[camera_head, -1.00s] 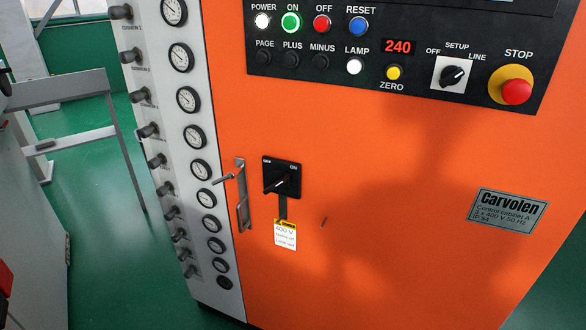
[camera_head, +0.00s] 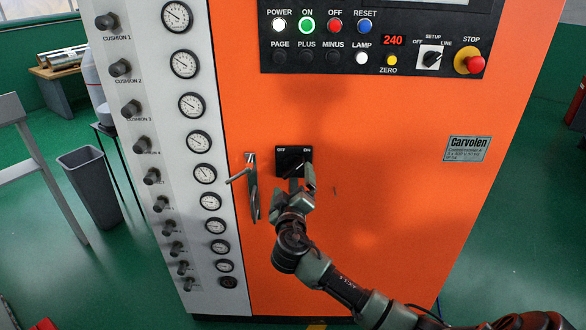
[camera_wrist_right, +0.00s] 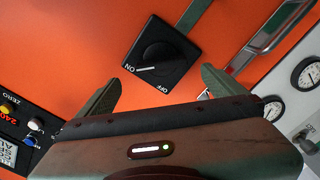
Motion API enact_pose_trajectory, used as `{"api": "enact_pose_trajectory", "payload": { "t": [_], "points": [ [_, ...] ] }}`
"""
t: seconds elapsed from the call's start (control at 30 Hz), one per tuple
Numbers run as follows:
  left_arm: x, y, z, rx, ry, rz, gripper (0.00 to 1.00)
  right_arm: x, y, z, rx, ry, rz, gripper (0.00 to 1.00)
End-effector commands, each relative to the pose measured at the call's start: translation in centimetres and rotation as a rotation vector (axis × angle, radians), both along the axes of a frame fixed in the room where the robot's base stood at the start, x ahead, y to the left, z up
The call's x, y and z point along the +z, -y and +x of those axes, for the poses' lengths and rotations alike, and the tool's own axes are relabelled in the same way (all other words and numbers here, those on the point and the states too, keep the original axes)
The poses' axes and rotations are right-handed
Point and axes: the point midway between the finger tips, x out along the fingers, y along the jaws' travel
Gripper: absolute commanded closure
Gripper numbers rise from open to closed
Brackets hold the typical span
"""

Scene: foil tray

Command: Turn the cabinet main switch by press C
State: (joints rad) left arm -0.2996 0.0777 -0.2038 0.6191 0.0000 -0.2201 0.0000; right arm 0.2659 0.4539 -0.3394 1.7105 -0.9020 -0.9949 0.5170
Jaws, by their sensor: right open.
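The main switch (camera_head: 282,154) is a black square plate with a rotary knob on the orange cabinet front (camera_head: 400,190). In the wrist view, the switch (camera_wrist_right: 182,70) shows its OFF and ON labels, and the white line on its knob points towards ON. My right gripper (camera_head: 302,180) is at the switch's lower part and hides some of it in the head view. In the wrist view, my right gripper (camera_wrist_right: 160,90) is open and empty, with its fingers apart on either side below the knob. Contact cannot be told. My left gripper is out of view.
A metal door handle (camera_head: 252,190) stands out just left of the switch. Gauges (camera_head: 202,142) and cushion knobs line the grey side panel. The button panel (camera_head: 310,73) is above. A grey bin (camera_head: 92,190) stands on the green floor at left.

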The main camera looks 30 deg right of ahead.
Motion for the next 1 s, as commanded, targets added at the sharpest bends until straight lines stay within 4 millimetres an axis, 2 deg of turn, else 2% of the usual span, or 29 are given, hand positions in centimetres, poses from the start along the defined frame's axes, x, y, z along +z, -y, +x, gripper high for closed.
{"api": "enact_pose_trajectory", "payload": {
  "t": [0.13,0.4,0.8,0.87,1.0],
  "points": [
    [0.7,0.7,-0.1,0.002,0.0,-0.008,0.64,0.2,1.5,1.9,-0.004,-0.003,-0.003,0.02],
    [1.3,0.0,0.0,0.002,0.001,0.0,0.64,0.0,3.5,5.1,0.0,-0.003,0.0,0.02],
    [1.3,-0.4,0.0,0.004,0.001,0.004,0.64,-0.2,4.0,5.8,0.001,-0.005,0.001,0.02],
    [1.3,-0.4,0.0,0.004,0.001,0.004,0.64,-0.2,4.0,5.8,0.001,-0.005,0.001,0.16],
    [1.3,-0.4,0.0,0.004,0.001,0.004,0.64,-0.2,4.0,5.7,0.001,-0.005,0.001,0.55]
  ]
}}
